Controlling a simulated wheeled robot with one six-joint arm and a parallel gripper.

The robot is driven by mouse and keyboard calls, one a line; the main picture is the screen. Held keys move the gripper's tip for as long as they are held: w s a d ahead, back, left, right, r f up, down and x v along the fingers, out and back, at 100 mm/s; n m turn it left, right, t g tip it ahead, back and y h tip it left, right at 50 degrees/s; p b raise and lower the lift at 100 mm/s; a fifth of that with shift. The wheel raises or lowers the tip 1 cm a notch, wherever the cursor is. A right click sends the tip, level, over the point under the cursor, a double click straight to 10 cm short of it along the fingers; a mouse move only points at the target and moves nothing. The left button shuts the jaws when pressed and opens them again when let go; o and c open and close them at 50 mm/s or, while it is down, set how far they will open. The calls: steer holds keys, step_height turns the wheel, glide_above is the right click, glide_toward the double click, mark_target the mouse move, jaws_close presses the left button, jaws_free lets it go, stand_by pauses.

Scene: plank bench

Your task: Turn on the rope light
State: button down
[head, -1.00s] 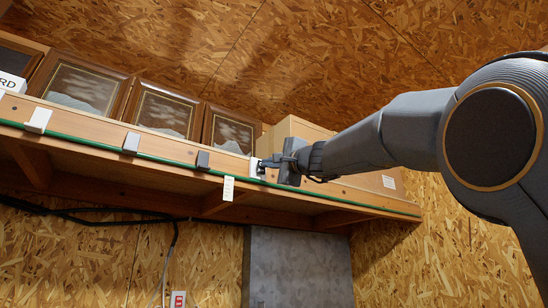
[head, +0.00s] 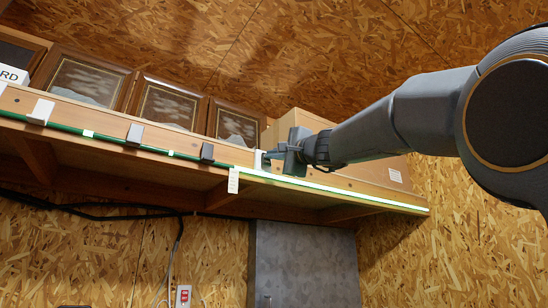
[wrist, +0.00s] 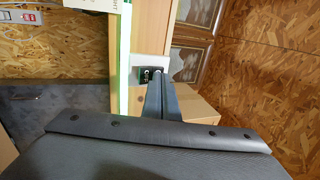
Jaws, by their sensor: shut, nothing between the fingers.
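The rope light (head: 340,190) runs along the front edge of the wooden shelf. Its right part glows white; the left part is green with a few short bright patches. It also shows as a pale bright strip in the wrist view (wrist: 122,60). A white switch box (head: 258,160) is mounted on the shelf front; in the wrist view its dark face (wrist: 148,73) shows. My gripper (head: 268,156) is shut and empty, its fingertips at this box. I cannot tell whether they touch it. In the wrist view the fingers (wrist: 162,78) partly cover the box.
Other small boxes sit along the shelf front: a dark one (head: 206,152), a grey one (head: 134,134) and a white one (head: 41,111). A paper tag (head: 234,180) hangs below the edge. Framed panels (head: 168,104) stand on the shelf. A grey cabinet (head: 300,265) is below.

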steer(key=s+d+b, duration=0.5)
steer(key=s+d, duration=0.3)
steer(key=s, duration=0.3)
steer(key=shift+d+b, duration=0.25)
steer(key=shift+b, duration=0.05)
steer(key=shift+w+f, duration=0.15)
